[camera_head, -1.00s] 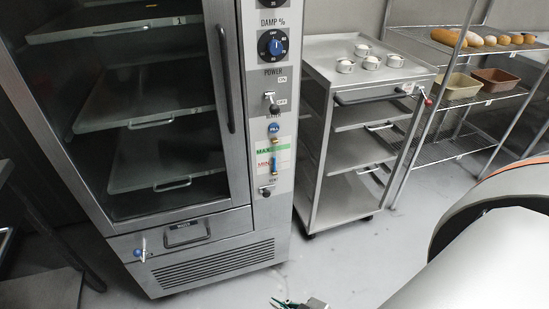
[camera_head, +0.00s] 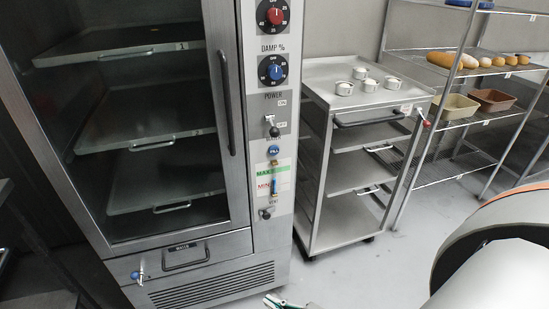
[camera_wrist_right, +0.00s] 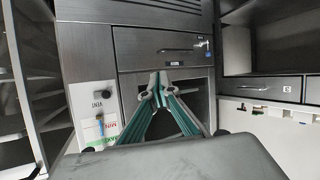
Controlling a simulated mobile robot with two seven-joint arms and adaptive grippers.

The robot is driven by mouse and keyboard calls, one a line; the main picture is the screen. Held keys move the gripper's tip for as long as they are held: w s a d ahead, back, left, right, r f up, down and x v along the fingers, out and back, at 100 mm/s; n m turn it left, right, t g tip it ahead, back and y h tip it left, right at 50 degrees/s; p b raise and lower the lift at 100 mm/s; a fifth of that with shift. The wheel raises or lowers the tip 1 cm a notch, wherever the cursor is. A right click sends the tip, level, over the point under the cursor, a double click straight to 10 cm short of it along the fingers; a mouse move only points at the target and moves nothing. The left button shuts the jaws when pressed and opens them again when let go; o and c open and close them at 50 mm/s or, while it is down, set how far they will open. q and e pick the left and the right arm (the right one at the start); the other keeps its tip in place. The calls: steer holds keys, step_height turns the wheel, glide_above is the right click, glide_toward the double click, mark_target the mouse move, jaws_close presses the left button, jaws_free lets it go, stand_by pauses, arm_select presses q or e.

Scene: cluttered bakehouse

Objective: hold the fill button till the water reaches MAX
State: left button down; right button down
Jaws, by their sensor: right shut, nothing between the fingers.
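The blue fill button (camera_head: 274,150) is on the steel cabinet's control strip. Below it a narrow water gauge (camera_head: 274,187) stands beside a green MAX mark (camera_head: 263,172) and a red MIN mark; its water level is too small to read. The gauge also shows in the right wrist view (camera_wrist_right: 101,126), where the fill button is not visible. My right gripper (camera_head: 272,301) is at the bottom edge of the head view, well below the button and apart from it. In the right wrist view its fingertips (camera_wrist_right: 158,92) are together and empty. My left gripper is not in view.
Above the button are a power switch (camera_head: 271,127) and two dials; a vent knob (camera_head: 265,213) is below. The door handle (camera_head: 226,105) stands out left of the strip. A steel trolley (camera_head: 345,215) with small white cups is close on the right. The floor before it is clear.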

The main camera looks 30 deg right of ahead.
mark_target(274, 151)
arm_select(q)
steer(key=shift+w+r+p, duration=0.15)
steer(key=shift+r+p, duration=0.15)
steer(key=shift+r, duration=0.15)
arm_select(e)
steer(key=w+d+r+t+y, duration=0.1)
steer(key=w+d+r+t, duration=0.2)
steer(key=r, duration=0.6)
steer(key=w+d+r+t+y, duration=0.1)
steer(key=w+d+r+t, duration=0.3)
steer(key=r, duration=0.5)
steer(key=w+d+r+t+y, duration=0.2)
steer(key=w+d+r+t, duration=0.2)
steer(key=w+d+r, duration=0.3)
step_height(274, 151, up, 3)
steer(key=shift+d+r+m, duration=0.1)
steer(key=shift+d+m, duration=0.2)
steer(key=shift+d, duration=0.15)
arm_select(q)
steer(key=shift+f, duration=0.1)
arm_select(e)
steer(key=shift+w, duration=0.15)
